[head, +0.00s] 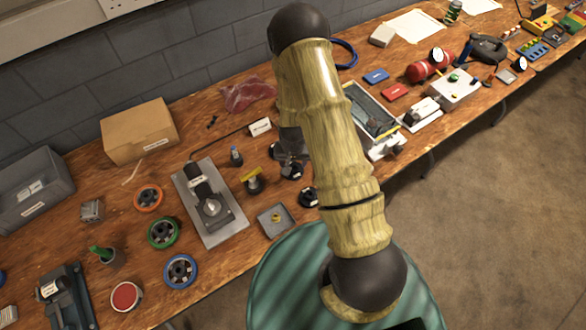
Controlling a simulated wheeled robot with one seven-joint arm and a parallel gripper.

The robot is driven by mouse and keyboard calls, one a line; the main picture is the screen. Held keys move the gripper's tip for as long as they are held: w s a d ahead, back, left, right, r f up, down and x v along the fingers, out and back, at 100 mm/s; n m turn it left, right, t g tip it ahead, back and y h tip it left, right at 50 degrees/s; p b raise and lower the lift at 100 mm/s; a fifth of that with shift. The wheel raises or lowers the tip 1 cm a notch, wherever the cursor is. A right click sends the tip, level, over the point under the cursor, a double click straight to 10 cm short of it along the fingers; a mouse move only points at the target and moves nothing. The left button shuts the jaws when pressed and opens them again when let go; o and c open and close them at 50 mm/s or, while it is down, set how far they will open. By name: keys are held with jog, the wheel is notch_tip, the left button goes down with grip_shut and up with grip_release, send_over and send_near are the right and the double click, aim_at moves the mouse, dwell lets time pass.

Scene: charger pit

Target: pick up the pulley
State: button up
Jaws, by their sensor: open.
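I cannot tell for certain which piece is the pulley. Small dark round pieces lie on the wooden bench at mid-picture in the head view: one (291,171) just below my gripper, and another (308,198) nearer the bench's front edge, beside my arm. My gripper (287,155) points down over the bench, partly hidden behind my arm. It is open, and I see nothing held in it. Its fingertips are small and dark, so their exact gap to the nearest dark piece is unclear.
Left of my gripper stand a yellow-topped piece (252,181), a grey square tray (274,221) and a grey plate with a device (209,208). Orange (148,187), green (151,239) and blue (192,277) rimmed wheels lie farther left. A cardboard box (139,130) stands by the wall.

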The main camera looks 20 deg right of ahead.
jog(key=shift+w+f, duration=0.15)
jog(key=shift+f, duration=1.15)
jog(key=c, duration=1.1)
